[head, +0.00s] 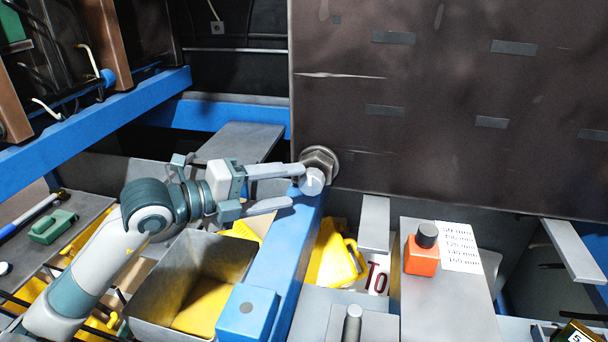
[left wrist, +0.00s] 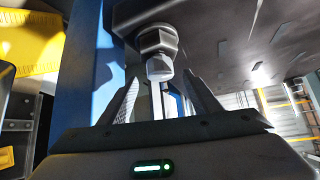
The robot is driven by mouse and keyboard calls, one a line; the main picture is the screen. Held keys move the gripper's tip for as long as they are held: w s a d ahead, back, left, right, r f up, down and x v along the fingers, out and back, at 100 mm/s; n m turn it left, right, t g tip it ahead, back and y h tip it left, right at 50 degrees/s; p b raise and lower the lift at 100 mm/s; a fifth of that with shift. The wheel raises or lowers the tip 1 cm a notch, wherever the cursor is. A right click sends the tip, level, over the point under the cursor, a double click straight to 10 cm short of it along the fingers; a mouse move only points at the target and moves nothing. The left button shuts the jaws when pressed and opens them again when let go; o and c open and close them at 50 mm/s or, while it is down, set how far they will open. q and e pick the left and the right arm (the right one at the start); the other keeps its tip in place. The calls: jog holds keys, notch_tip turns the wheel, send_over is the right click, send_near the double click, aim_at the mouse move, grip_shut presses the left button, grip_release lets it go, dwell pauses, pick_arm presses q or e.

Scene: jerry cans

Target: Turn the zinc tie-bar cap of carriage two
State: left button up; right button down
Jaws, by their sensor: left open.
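The zinc tie-bar cap (head: 312,181) is a small pale grey piece at the end of a bar, by a large hex nut (head: 320,160) at the lower left corner of the big dark plate. In the left wrist view the cap (left wrist: 159,68) shows just below the nut (left wrist: 157,39). My left gripper (head: 297,186) is open, its two fingers pointing right at the cap. In the left wrist view the fingers (left wrist: 162,84) stand to either side of the cap's line, with gaps. Whether a finger touches the cap, I cannot tell. My right gripper is not in view.
A blue beam (head: 281,257) runs below the cap. The dark plate (head: 450,110) fills the upper right. A grey bin (head: 165,318) stands below my left arm. An orange bottle (head: 421,256) stands on a grey surface, with yellow jerry cans (head: 335,257) lower down.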

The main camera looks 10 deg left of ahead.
aim_at(304, 183)
pick_arm(q)
jog(key=p+x, duration=0.1)
jog(key=x, duration=0.3)
jog(key=shift+r, duration=0.15)
jog(key=shift+w+d+f, duration=0.3)
jog(key=shift+w+d, duration=0.05)
jog(key=shift+w, duration=0.1)
jog(key=c, duration=0.9)
jog(key=shift+c, duration=0.8)
jog(key=shift+r+p, duration=0.1)
jog(key=shift+p, duration=0.35)
